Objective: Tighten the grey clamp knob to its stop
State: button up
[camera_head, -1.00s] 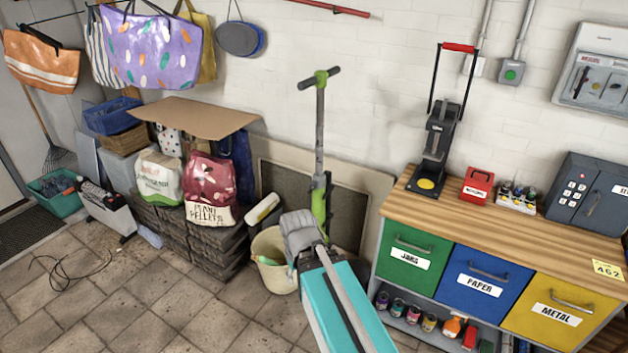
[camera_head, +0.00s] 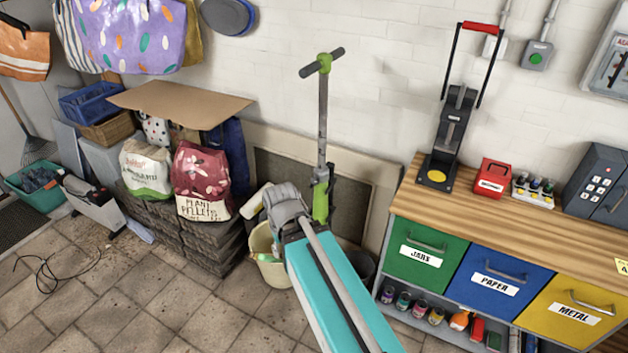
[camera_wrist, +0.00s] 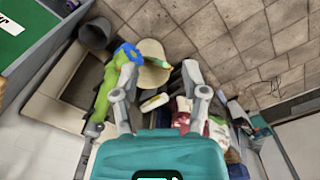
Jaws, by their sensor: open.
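No grey clamp knob can be made out for certain. A kick scooter with a green lower stem (camera_head: 320,203) and a dark grey upper tube stands upright by the wall. Small dark grey parts sit where its stem meets the tube, too small to tell apart. In the wrist view the green scooter (camera_wrist: 103,98), with a blue part at its top, shows beside the left finger. My gripper (camera_wrist: 158,100) is open, its two grey fingers spread apart, with nothing seen held. In the head view my arm hides the scooter's foot, and the fingers do not show clearly.
A cream bucket (camera_head: 264,243) stands at the scooter's foot. A wooden-topped bench (camera_head: 500,226) with green, blue and yellow drawers is at right, bearing a black press (camera_head: 452,125). Red and white bags (camera_head: 203,175) are stacked left. The tiled floor at front left is mostly clear.

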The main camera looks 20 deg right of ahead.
jog(key=o, duration=0.3)
jog(key=shift+o, duration=0.6)
jog(key=shift+w+d+f, duration=0.1)
jog(key=shift+w+f, duration=0.05)
jog(key=shift+f, duration=0.1)
jog(key=w+d+f+n+t+h+b, duration=0.2)
jog(key=w+d+f+n+h+b, duration=0.3)
jog(key=w+b, duration=0.35)
jog(key=w+d+f+n+t+h+b, duration=0.25)
jog(key=w+d+f+n+b, duration=0.25)
jog(key=w+d+f+b, duration=0.3)
jog(key=w+d+f+n+t+h+b, duration=0.1)
jog(key=w+n+t+h+b, duration=0.2)
jog(key=w+n+b, duration=0.5)
jog(key=w+d+f+n+t+h+b, duration=0.1)
jog(key=w+f+n+t+h+b, duration=0.1)
jog(key=w+n+b, duration=0.6)
jog(key=t+h+b, duration=0.1)
jog(key=h+b, duration=0.1)
jog(key=b, duration=0.1)
jog(key=shift+w+f, duration=0.15)
jog(key=shift+f, duration=0.15)
jog(key=shift+w+d, duration=0.1)
jog(key=shift+d, duration=0.1)
